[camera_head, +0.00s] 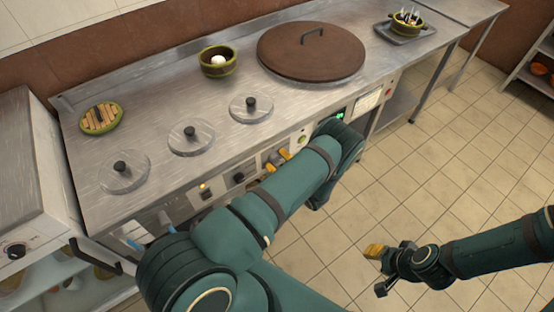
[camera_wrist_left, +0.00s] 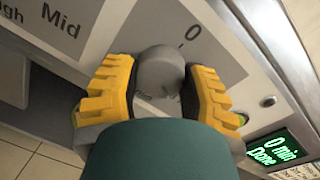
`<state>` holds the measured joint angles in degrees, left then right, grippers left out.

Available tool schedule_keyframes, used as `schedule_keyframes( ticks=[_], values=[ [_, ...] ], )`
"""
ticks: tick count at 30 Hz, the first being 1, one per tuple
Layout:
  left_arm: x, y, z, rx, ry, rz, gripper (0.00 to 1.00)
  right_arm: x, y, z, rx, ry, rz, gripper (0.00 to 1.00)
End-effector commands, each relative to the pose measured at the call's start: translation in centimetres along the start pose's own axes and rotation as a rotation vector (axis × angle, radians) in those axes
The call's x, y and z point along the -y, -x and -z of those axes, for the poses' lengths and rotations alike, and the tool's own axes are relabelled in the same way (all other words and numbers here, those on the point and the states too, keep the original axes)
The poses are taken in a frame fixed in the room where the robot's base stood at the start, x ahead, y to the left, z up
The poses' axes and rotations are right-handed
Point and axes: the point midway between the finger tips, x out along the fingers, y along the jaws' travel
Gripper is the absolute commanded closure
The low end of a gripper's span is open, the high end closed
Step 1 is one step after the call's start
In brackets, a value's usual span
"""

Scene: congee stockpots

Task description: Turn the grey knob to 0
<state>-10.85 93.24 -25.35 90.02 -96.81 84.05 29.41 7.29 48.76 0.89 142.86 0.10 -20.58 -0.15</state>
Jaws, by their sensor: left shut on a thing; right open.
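The grey knob (camera_wrist_left: 158,70) sits on the stove's front panel, between my left gripper's two yellow fingers in the left wrist view. My left gripper (camera_wrist_left: 160,82) is shut on it, one finger on each side. A "0" mark (camera_wrist_left: 192,32) is printed on the panel above and right of the knob, and "Mid" (camera_wrist_left: 61,28) to the left. I cannot tell clearly which mark the knob points at. In the head view my left gripper (camera_head: 278,160) is at the panel, partly hidden by my arm. My right gripper (camera_head: 378,269) is open and empty above the floor.
A green display (camera_wrist_left: 277,150) reads "0 min Done" right of the knob. Other dark knobs (camera_head: 239,177) line the panel. Several glass lids (camera_head: 191,137), a large brown lid (camera_head: 311,52) and a green bowl (camera_head: 218,62) are on the steel counter. The tiled floor is clear.

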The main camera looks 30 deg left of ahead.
Motion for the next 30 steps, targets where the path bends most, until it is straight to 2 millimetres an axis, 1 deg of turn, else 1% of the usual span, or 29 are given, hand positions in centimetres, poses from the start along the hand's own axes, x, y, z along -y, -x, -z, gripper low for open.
schedule_keyframes(
  ticks=[8,30],
  values=[
    [0.27,0.05,0.02,-0.015,0.189,-0.002,0.91,0.00,0.00,0.00,0.000,0.000,0.000,0.58],
    [0.51,0.01,-0.27,-0.064,0.889,-0.025,0.92,0.16,0.42,-0.03,0.002,0.000,0.000,0.58]
  ],
)
